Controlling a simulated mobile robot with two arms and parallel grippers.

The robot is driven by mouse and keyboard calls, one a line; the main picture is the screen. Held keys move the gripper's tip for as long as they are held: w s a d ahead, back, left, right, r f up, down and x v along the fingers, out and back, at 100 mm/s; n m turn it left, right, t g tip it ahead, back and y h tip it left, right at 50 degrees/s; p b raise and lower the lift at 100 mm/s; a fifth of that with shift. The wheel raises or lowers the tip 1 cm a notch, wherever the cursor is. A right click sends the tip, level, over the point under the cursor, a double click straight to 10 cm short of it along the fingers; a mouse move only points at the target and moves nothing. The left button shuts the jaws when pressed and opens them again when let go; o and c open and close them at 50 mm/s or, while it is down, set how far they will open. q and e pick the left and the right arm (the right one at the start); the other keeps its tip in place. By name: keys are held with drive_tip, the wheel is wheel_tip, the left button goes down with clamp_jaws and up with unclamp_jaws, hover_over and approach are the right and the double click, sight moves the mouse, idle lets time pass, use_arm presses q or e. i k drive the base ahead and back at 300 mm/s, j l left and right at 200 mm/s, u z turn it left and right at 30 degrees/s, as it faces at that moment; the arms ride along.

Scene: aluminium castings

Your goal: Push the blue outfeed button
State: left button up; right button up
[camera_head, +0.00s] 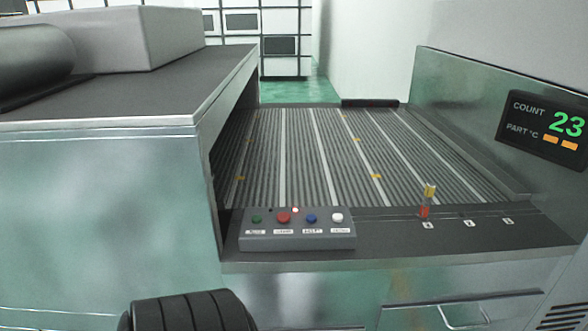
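The blue button (312,218) is on a grey control box (297,241) at the front edge of the conveyor, in the head view. It is third from the left in a row, between a red button (283,217) and a white button (337,217). A green button (257,219) is at the left end. Small white labels sit below the buttons, too small to read surely. Nothing covers the blue button. Neither of my grippers shows in the head view.
A ribbed conveyor bed (330,150) lies behind the box. A metal housing (100,210) stands left, and a wall with a display (545,130) reading 23 right. A small red-and-yellow post (426,203) stands on the front ledge. A drawer handle (463,318) is below.

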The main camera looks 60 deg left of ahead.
sight(311, 218)
drive_tip(key=j+u, duration=0.1)
drive_tip(key=u, duration=0.3)
drive_tip(key=j+u, duration=0.15)
drive_tip(key=u, duration=0.25)
drive_tip(key=j+u, duration=0.15)
drive_tip(key=u, duration=0.25)
drive_tip(key=j+u, duration=0.2)
drive_tip(key=u, duration=0.2)
